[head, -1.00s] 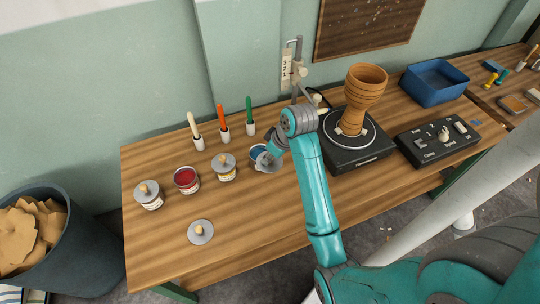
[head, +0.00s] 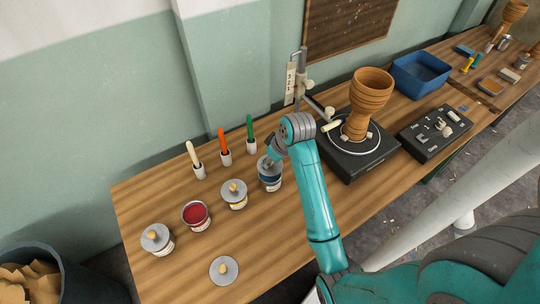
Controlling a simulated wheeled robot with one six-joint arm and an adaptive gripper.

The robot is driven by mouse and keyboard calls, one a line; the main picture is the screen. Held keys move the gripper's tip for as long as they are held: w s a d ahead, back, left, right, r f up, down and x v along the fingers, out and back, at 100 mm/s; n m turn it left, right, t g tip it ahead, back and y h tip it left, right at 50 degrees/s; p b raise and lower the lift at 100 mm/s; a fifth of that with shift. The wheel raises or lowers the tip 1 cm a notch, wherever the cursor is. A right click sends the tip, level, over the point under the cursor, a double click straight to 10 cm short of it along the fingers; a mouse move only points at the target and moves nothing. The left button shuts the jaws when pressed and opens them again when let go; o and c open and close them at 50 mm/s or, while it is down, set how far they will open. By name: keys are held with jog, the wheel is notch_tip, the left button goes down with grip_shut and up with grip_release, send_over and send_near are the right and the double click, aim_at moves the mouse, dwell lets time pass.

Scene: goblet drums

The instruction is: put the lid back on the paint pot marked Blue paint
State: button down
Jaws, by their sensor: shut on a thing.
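The pot with blue paint (head: 270,181) stands on the wooden table at the right end of the row of pots, its label too small to read. My gripper (head: 271,160) is over this pot, shut on a grey lid (head: 263,164). The lid is at the pot's mouth and hides much of it. I cannot tell whether it is seated or slightly above the rim. The fingertips and the lid's knob are mostly hidden by my wrist.
An open red pot (head: 196,215) stands between two lidded pots (head: 157,239) (head: 234,194). A loose lid (head: 224,270) lies in front. Brushes in holders (head: 225,147) stand behind. A turntable (head: 357,147) bearing a wooden goblet drum (head: 368,100) is close to my arm's right.

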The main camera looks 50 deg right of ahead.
aim_at(270, 166)
jog(key=shift+f, duration=1.95)
jog(key=shift+f, duration=0.15)
dwell(0.6)
jog(key=shift+c, duration=2)
grip_release()
jog(key=shift+r, duration=3.5)
jog(key=shift+c, duration=0.3)
grip_shut()
